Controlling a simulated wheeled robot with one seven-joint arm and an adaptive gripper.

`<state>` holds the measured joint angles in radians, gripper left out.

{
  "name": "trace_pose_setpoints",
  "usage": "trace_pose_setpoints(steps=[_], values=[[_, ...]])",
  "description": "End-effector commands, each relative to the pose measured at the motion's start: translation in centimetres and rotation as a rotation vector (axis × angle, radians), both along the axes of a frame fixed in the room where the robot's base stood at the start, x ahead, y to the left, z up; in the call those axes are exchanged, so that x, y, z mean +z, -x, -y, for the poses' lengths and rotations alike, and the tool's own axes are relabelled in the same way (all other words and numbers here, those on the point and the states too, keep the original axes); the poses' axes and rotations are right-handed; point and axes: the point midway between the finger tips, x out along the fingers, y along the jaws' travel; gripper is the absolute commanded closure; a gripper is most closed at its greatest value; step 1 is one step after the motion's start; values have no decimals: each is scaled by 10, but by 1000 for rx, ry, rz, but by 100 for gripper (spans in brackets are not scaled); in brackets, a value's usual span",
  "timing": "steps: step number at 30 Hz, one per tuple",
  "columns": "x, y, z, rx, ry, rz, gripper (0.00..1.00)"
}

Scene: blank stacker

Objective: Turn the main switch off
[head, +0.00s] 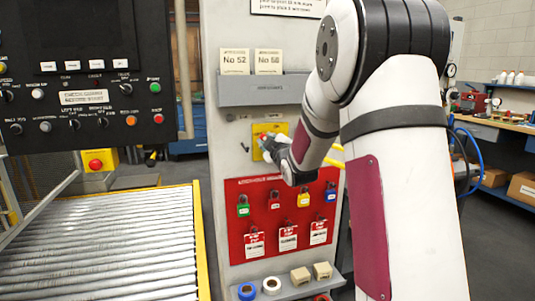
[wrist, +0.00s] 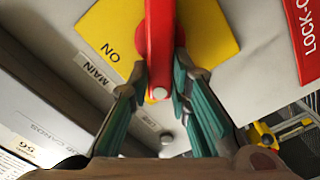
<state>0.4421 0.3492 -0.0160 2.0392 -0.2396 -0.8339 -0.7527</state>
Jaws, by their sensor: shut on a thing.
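The main switch has a red handle (wrist: 159,35) on a square yellow plate (wrist: 215,30), beside a MAIN label (wrist: 92,68). The word ON on the plate shows upside down, to the left of the handle in the wrist view. The plate (head: 272,129) also shows on the grey panel in the head view, partly covered by my gripper. My gripper (wrist: 161,72) is shut on the red handle, its teal-padded fingers on either side, with the handle's rounded end showing between them. In the head view, my gripper (head: 267,146) hides most of the handle.
Below the switch, a red lockout board (head: 247,216) carries padlocks and tags. A grey holder (head: 262,92) with number cards juts out above. A lower shelf (head: 290,290) holds tape rolls and small blocks. A roller conveyor (head: 100,250) and black control panel (head: 90,80) stand left.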

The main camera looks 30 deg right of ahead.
Motion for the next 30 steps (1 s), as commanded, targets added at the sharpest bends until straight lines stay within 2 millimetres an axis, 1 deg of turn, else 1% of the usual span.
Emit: trace_pose_setpoints(steps=[1, 15, 21, 30], values=[[-7, -2, -2, 1, 43, -10, 100], [-16, -2, -5, 0, 429, -123, 100], [-18, -2, -5, 0, 540, -158, 100], [-18, -2, -5, 1, 626, -183, 100]])
